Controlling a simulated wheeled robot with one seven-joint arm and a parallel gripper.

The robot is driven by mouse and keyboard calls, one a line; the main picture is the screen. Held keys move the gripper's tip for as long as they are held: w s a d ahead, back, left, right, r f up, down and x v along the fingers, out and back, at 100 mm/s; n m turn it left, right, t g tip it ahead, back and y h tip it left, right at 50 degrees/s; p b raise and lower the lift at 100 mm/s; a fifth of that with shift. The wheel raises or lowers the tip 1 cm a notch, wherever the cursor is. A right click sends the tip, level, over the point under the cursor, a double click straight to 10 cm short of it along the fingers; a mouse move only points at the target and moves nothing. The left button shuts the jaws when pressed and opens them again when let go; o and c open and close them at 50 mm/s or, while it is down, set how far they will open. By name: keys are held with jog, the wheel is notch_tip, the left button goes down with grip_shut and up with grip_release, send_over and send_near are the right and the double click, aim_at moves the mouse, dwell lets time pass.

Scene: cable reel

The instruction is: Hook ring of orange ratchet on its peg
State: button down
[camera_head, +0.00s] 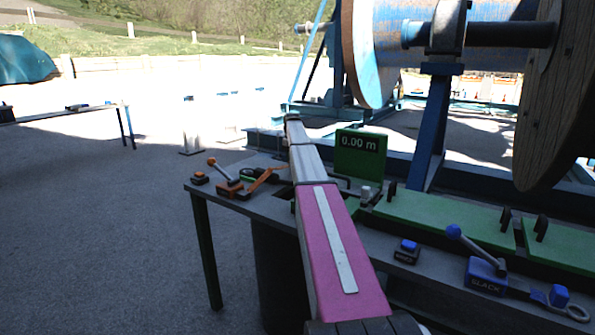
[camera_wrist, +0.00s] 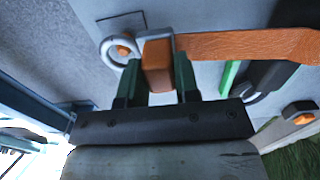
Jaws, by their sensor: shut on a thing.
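In the wrist view my gripper (camera_wrist: 158,62) has its two dark green fingers shut on the orange block (camera_wrist: 157,68) at the end of the orange strap (camera_wrist: 250,47). A pale grey ring (camera_wrist: 106,46) sticks out to the left of that block. An orange peg (camera_wrist: 122,50) shows inside the ring's opening. I cannot tell whether the ring is down around the peg or still above it. In the head view the orange ratchet (camera_head: 229,189) stands on the table's left end, with its strap (camera_head: 262,182) running right. My arm hides the gripper and ring there.
An orange button box (camera_head: 199,178) stands left of the ratchet. A green display (camera_head: 361,154) reads 0.00 m. The blue slack ratchet (camera_head: 486,276) and a blue button box (camera_head: 407,251) are at the right. A large cable reel (camera_head: 537,110) stands behind the table (camera_head: 232,207).

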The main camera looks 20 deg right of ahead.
jog(key=shift+f, duration=1.2)
dwell(1.3)
jog(key=c, duration=0.8)
grip_release()
notch_tip(320, 180, up, 10)
jog(key=shift+r, duration=0.4)
jog(key=shift+s, duration=0.1)
